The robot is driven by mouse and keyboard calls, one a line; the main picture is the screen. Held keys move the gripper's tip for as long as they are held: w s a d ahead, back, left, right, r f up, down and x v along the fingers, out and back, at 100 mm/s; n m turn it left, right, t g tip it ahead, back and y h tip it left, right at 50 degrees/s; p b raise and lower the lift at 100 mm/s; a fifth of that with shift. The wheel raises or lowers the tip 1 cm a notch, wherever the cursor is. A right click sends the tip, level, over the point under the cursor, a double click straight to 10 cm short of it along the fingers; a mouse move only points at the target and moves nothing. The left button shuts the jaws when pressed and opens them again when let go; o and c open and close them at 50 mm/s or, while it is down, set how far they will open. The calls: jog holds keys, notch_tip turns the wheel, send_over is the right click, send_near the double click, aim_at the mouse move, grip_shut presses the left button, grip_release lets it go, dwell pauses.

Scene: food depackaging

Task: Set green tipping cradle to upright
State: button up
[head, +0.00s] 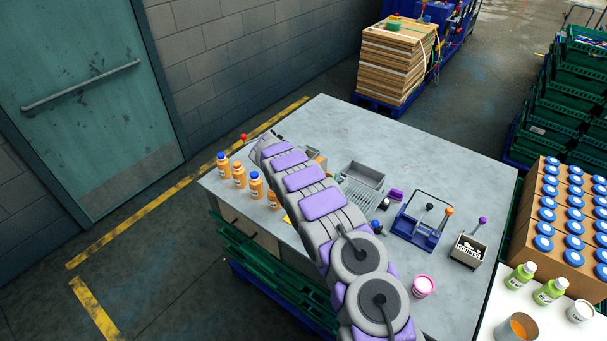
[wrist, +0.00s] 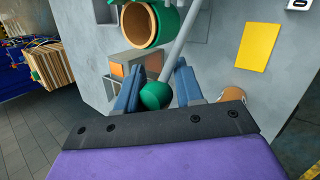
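The green tipping cradle (wrist: 167,27) shows at the top of the wrist view, with an orange-brown round rim facing the camera. A grey lever rod (wrist: 183,42) runs down beside it to a green ball knob (wrist: 156,95). My gripper (wrist: 158,80) has its two blue fingers on either side of this knob. A narrow gap seems to show at the right finger, so the fingers look open around the knob. In the head view my arm hides the cradle and most of the gripper.
Orange bottles (head: 239,175) stand along the table's left edge. A grey tray (head: 363,174), a blue press frame (head: 413,232) and a small labelled box (head: 467,250) stand right of my arm. A yellow sheet (wrist: 258,47) lies right of the cradle. The table's back right is clear.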

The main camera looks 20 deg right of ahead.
jog(key=o, duration=0.3)
jog(key=shift+a+r, duration=0.3)
jog(key=shift+r, duration=0.25)
jog(key=b+v, duration=0.1)
jog(key=v, duration=1.5)
jog(key=shift+a, duration=0.2)
jog(key=shift+s, duration=0.15)
